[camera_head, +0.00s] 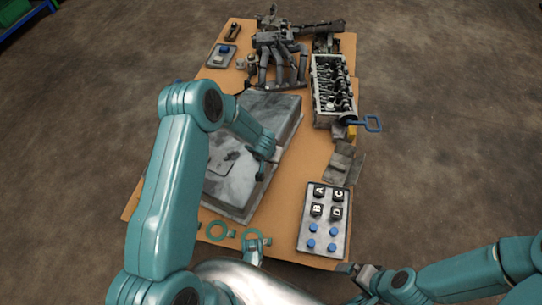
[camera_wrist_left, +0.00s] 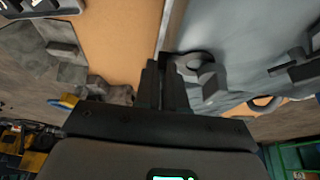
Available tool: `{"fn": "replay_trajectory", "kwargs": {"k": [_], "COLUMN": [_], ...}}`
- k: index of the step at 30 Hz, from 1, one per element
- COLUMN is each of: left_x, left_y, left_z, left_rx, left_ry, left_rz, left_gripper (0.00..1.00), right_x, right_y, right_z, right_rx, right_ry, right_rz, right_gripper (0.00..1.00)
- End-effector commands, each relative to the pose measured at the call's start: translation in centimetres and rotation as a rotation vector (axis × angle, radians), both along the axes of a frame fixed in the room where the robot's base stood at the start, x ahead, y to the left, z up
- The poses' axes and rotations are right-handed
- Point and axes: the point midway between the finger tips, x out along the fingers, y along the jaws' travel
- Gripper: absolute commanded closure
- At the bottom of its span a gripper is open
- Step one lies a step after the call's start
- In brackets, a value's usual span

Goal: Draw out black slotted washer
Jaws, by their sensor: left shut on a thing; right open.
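My left gripper (camera_head: 266,158) reaches over the right side of a large worn grey tray (camera_head: 278,112). In the left wrist view its fingers (camera_wrist_left: 162,66) are closed close together near the tray wall. A dark curved piece, which looks like the black slotted washer (camera_wrist_left: 190,56), is at the fingertips, and the jaws are shut on it. Its slot cannot be made out, and in the head view the gripper mostly hides it. My right gripper (camera_head: 355,274) is open and empty, low by the table's front right corner.
A block with lettered keys and blue knobs (camera_head: 324,222) lies at the table's front right. A grey bracket (camera_head: 343,163) and an engine head (camera_head: 332,88) with a blue handle (camera_head: 372,123) stand behind it. Dark machine parts (camera_head: 280,55) fill the back.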

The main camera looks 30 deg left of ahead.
Motion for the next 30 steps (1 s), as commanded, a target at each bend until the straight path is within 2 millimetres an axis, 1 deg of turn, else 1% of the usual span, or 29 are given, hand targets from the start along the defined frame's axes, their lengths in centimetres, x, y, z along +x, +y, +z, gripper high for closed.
{"fn": "replay_trajectory", "kwargs": {"k": [16,30], "left_x": [0.1,0.1], "left_y": [-1.4,-1.7], "left_z": [-0.1,0.0], "left_rx": [0.0,0.0], "left_ry": [-0.001,0.0], "left_rz": [-0.001,0.0], "left_gripper": [1.0,1.0], "right_x": [0.0,0.0], "right_y": [0.0,0.0], "right_z": [-1.5,-1.7], "right_rx": [0.0,0.0], "right_ry": [0.0,0.0], "right_rz": [0.0,0.0], "right_gripper": [0.0,0.0]}}
